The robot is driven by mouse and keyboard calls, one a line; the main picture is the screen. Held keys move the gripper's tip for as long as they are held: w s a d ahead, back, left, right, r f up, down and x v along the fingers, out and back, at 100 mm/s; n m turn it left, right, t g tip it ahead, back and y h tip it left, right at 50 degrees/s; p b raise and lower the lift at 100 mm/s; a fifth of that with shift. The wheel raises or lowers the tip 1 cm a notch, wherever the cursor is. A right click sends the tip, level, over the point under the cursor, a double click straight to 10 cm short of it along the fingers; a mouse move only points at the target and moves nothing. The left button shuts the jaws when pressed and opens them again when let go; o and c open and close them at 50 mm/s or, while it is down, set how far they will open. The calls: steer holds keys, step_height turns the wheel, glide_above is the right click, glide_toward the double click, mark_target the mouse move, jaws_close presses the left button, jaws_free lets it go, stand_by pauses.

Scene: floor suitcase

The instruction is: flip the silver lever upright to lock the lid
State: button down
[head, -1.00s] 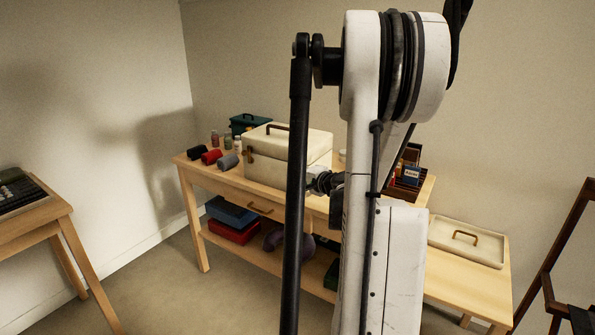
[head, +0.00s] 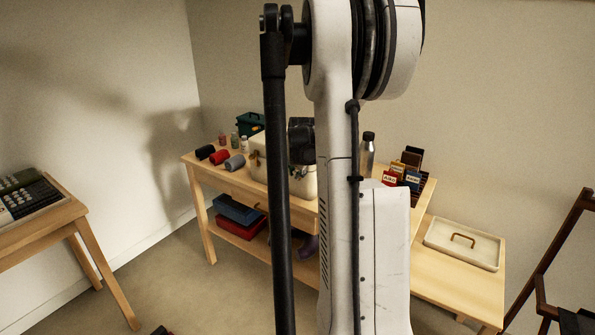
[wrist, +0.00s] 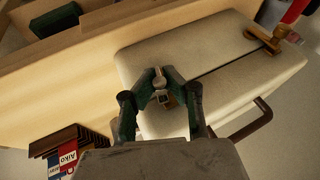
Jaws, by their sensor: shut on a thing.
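The cream case (head: 257,158) sits on the wooden bench in the head view, largely hidden by my arm. In the wrist view, the case (wrist: 215,45) shows a dark seam, a brown handle (wrist: 247,122) and a brass latch (wrist: 272,40) at its far end. My gripper (wrist: 160,84) is at the near end of the seam, its fingers closed on the small silver lever (wrist: 160,80). A brass latch part (wrist: 169,101) shows just beside the fingertips. The fingers cover much of the lever, so its exact tilt is hard to tell.
A cream lid-like tray (head: 463,244) lies on the lower right table.

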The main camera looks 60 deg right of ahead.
steer(key=shift+w+r+g, duration=0.1)
steer(key=shift+w+g, duration=0.35)
steer(key=shift+g, duration=0.65)
steer(key=shift+p, duration=0.3)
steer(key=c, duration=1.7)
jaws_free()
steer(key=shift+o, duration=0.2)
steer(key=shift+a, duration=0.1)
steer(key=v, duration=1.2)
steer(key=shift+w, duration=0.1)
